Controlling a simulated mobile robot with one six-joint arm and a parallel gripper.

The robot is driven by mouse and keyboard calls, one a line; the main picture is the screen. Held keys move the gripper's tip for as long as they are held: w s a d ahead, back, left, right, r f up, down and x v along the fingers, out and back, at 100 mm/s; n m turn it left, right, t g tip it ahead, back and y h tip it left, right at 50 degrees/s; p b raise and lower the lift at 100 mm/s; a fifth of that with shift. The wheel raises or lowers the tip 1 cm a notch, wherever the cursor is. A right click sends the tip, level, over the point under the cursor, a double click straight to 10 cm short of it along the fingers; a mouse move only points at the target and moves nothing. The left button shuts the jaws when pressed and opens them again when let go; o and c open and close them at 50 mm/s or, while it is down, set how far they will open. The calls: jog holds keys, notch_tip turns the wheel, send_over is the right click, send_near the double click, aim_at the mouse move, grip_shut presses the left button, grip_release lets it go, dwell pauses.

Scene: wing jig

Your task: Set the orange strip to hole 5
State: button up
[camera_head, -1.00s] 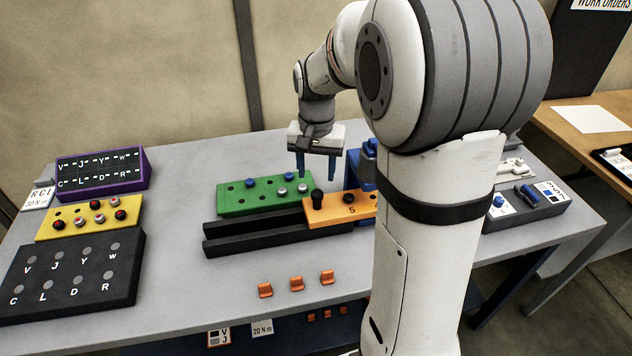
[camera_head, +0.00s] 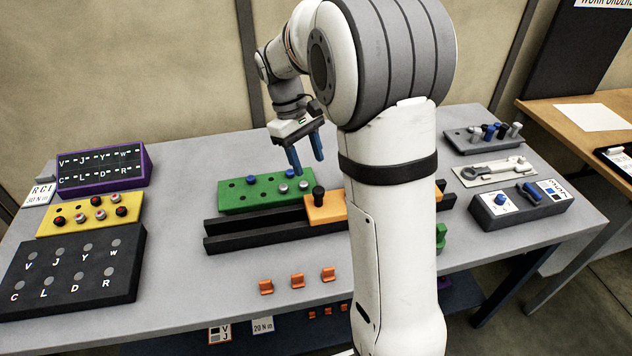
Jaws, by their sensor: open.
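The orange strip (camera_head: 327,209) lies across the black rails (camera_head: 255,234) on the table. A black knob (camera_head: 318,196) stands upright near its left end. My arm hides the strip's middle, and a short orange piece shows to the right of the arm. No hole number can be read on it now. My gripper (camera_head: 307,165) is open and empty, with blue fingers pointing down above the right end of the green block (camera_head: 236,197). It is behind and above the black knob, apart from it.
The green block carries blue and silver pegs. Orange clips (camera_head: 297,281) lie at the front. A yellow block (camera_head: 76,219), a dark lettered panel (camera_head: 70,277) and a purple-edged box (camera_head: 103,170) stand left. A grey device (camera_head: 520,208) stands right. Bare table lies between the lettered panel and the rails.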

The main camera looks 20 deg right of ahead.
aim_at(318, 189)
jog(key=f+n, duration=0.1)
jog(key=f, duration=0.1)
jog(key=s+d+f, duration=0.1)
jog(key=f, duration=0.1)
jog(key=f+n, duration=0.1)
jog(key=f, duration=0.2)
jog(key=shift+s+d+f+n+g+h, duration=0.1)
jog(key=shift+s+d+n+g+h, duration=0.2)
jog(key=shift+s+g+h, duration=0.1)
jog(key=shift+c, duration=0.5)
grip_shut()
